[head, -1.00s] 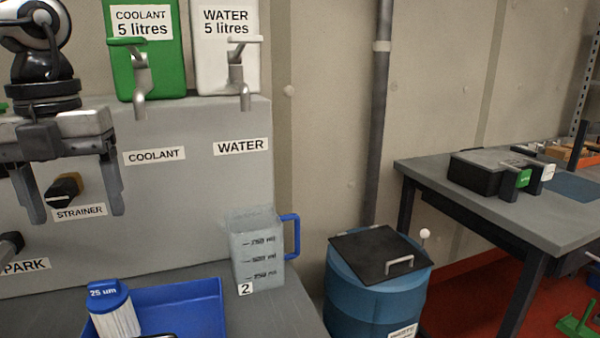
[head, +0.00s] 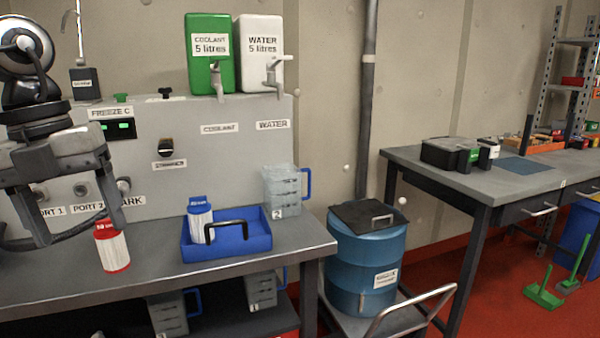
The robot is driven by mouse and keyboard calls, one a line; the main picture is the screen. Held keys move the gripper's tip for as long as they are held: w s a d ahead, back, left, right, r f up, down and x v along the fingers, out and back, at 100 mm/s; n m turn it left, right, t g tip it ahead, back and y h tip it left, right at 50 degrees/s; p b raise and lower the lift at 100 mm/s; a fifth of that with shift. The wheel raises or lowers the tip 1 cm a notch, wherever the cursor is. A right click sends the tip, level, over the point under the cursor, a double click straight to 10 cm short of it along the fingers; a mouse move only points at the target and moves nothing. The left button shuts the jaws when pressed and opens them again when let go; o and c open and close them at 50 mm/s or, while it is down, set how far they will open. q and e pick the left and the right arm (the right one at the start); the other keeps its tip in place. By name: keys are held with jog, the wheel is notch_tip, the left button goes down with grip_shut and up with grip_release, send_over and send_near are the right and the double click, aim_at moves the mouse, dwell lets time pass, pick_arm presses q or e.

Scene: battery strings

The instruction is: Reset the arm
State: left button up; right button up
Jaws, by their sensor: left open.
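My left gripper (head: 77,215) is at the left of the head view, pointing down, with its two fingers apart and nothing between them. It hangs in front of the grey panel with the PORT 1 and PORT 2 labels and hides part of it. A red-capped white filter (head: 114,248) stands on the bench just right of the fingers in the picture. My right gripper is not in view.
A blue tray (head: 255,243) holding a blue-capped filter (head: 200,220) sits on the bench (head: 300,244). A measuring jug (head: 281,190) stands behind it. Coolant (head: 209,75) and water (head: 259,80) tanks stand above. A lidded blue drum (head: 364,262) is right of the bench.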

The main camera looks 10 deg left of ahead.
pick_arm(q)
jog(key=w+d+f+n+t+h+p, duration=0.1)
jog(key=d+f+n+t+h, duration=0.2)
jog(key=f+n+t, duration=0.65)
jog(key=w+d+f+n+t+h+p, duration=0.15)
jog(key=f+n+t, duration=0.35)
jog(key=f+n, duration=1)
jog(key=s+d+f+n+g+y, duration=0.2)
jog(key=s+d+f+n+g, duration=0.2)
jog(key=s+d+f, duration=0.5)
jog(key=d+f, duration=0.4)
jog(key=f, duration=0.1)
jog(key=shift+d, duration=0.25)
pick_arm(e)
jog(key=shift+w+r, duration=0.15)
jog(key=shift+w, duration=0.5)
pick_arm(q)
jog(key=shift+n+y, duration=0.25)
jog(key=shift+w, duration=0.1)
jog(key=shift+c, duration=0.2)
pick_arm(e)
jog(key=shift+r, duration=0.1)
